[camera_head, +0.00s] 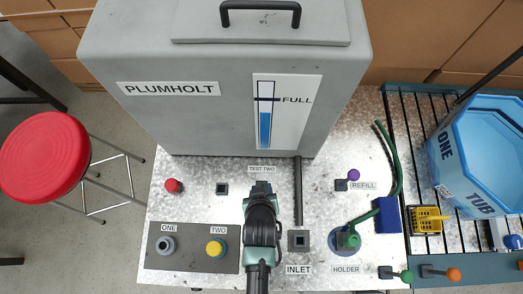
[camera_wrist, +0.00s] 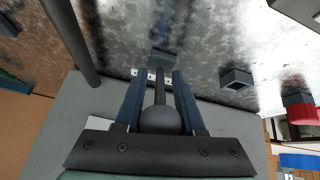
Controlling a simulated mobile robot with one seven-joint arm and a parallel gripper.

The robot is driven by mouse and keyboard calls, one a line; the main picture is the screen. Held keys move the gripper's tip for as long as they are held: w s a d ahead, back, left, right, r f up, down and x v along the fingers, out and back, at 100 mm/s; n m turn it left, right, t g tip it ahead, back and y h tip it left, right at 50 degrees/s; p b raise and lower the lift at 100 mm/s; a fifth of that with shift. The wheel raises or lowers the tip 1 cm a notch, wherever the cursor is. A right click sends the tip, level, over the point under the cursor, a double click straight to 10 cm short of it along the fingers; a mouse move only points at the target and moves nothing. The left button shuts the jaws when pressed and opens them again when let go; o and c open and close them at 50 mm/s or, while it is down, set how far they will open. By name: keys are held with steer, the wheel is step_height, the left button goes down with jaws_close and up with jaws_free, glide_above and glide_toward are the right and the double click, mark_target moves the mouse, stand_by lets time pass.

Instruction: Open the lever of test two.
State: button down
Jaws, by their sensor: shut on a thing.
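The "TEST TWO" label (camera_head: 262,169) lies on the metal bench, close to the front of the grey tank. My gripper (camera_head: 262,188) is just in front of this label and covers most of the lever in the head view. In the wrist view the lever of test two (camera_wrist: 160,121) shows as a dark stem with a round dark knob, rising from a small base on the bench. My gripper's two blue fingers (camera_wrist: 158,100) stand on either side of the stem, shut on the lever. Exact finger contact is hard to see.
A dark vertical pipe (camera_head: 298,190) stands close right of my gripper. The grey "PLUMHOLT" tank (camera_head: 200,125) rises behind. A small dark square socket (camera_head: 222,188) and a red knob (camera_head: 173,186) are to the left. The "INLET" block (camera_head: 299,240) is front right.

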steer(key=shift+s+f+t+b, duration=0.25)
steer(key=shift+t+b, duration=0.65)
steer(key=shift+t, duration=0.2)
steer(key=shift+r, duration=0.1)
steer(key=c, duration=0.6)
jaws_free()
step_height(320, 180, up, 10)
steer(key=shift+f, duration=0.1)
